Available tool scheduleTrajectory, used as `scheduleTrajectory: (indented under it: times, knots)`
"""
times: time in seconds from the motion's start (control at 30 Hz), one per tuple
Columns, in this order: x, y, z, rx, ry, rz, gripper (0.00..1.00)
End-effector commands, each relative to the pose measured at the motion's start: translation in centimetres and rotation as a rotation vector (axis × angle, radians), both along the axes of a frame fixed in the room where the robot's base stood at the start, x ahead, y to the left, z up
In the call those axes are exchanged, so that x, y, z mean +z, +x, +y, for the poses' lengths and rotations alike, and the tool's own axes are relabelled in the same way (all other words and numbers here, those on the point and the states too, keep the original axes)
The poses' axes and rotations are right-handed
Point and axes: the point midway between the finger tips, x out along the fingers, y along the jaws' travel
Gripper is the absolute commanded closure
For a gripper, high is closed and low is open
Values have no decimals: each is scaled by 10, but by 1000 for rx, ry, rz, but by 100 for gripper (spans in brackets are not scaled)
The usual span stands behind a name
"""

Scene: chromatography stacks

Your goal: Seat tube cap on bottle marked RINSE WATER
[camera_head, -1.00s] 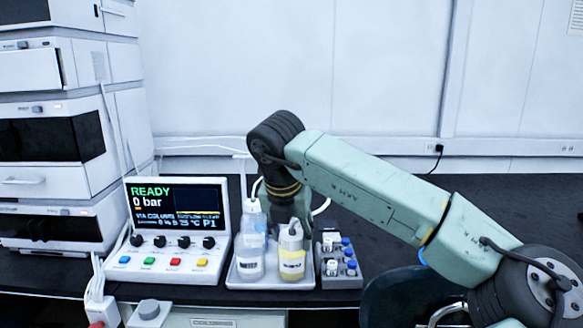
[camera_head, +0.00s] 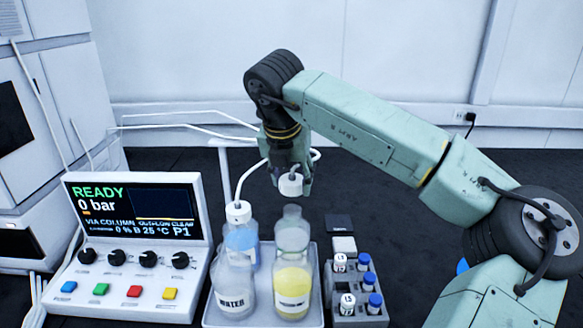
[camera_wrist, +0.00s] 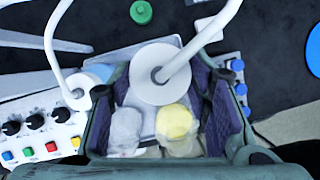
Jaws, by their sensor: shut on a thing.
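My gripper (camera_head: 290,190) is shut on a white tube cap (camera_head: 291,184) with a white tube running from its top. In the wrist view the cap (camera_wrist: 155,75) sits between the fingers. It is held in the air behind and above the bottles. The clear bottle (camera_head: 235,290) at the front left of the tray has a label reading WATER; any word above it is unclear. It has no cap on it, and it also shows in the wrist view (camera_wrist: 125,128), below and left of the held cap.
A yellow-filled bottle (camera_head: 292,288) stands right of it, with a greyish clear bottle (camera_head: 292,232) apparently behind. A blue-filled bottle (camera_head: 241,243) wears a tubed white cap. All stand on a tray (camera_head: 212,318). A vial rack (camera_head: 358,320) is right; a control panel (camera_head: 135,250) is left.

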Motion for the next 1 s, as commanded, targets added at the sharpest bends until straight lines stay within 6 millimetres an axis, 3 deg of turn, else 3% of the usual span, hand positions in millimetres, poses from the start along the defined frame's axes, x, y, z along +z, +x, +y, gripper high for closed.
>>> scheduleTrajectory:
  times: [0.6, 1.0]
  knots:
    - [-39, 0, 0, 0, 1, 1, 84]
    - [-43, 0, 0, 0, 0, 0, 84]
